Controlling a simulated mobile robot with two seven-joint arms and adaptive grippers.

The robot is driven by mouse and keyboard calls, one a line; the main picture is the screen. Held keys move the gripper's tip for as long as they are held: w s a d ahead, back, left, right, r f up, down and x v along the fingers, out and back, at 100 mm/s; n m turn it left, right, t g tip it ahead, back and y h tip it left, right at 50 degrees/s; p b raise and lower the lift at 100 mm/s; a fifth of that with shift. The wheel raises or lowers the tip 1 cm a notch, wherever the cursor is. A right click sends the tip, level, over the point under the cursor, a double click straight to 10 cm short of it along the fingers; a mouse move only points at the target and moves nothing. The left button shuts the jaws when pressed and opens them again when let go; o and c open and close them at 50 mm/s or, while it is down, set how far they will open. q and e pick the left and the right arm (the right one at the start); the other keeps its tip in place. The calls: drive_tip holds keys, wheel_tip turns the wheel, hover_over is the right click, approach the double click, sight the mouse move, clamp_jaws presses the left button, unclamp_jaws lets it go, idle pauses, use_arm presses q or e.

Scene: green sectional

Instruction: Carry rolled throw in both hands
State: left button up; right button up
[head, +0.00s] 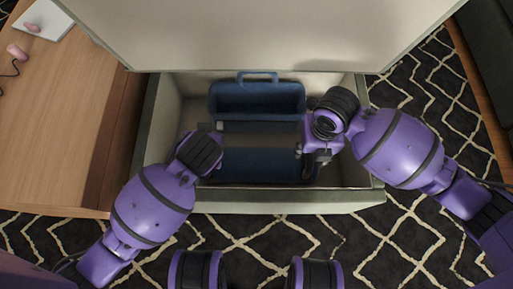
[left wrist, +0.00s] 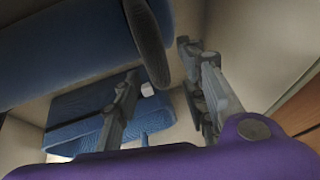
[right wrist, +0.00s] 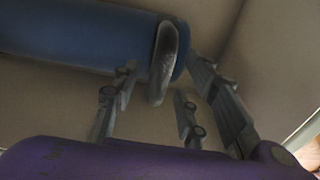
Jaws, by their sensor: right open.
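The rolled throw (head: 262,165) is blue and lies crosswise in the open storage box, between my two grippers. Its blue roll fills the upper left of the left wrist view (left wrist: 60,45), with a grey band (left wrist: 148,42) at its end. It also shows at the top of the right wrist view (right wrist: 90,35), with a grey loop-like end (right wrist: 166,58). My left gripper (head: 212,142) is at its left end; its fingers (left wrist: 165,105) are apart, with no throw visible between them. My right gripper (head: 312,153) is open at its right end. Contact with the throw is unclear.
A blue handled container (head: 257,97) stands behind the throw; it also shows in the left wrist view (left wrist: 80,118). The box's front wall (head: 270,200) and raised lid (head: 260,35) bound the space. A wooden table (head: 60,110) is at left, a patterned rug (head: 430,110) at right.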

use_arm(q)
drive_tip(key=shift+x, duration=0.8)
use_arm(e)
drive_tip(key=shift+f, duration=0.8)
use_arm(q)
drive_tip(key=shift+c, duration=0.3)
use_arm(e)
drive_tip(key=shift+c, duration=0.2)
use_arm(q)
clamp_jaws()
use_arm(e)
clamp_jaws()
use_arm(q)
drive_tip(key=shift+a, duration=0.1)
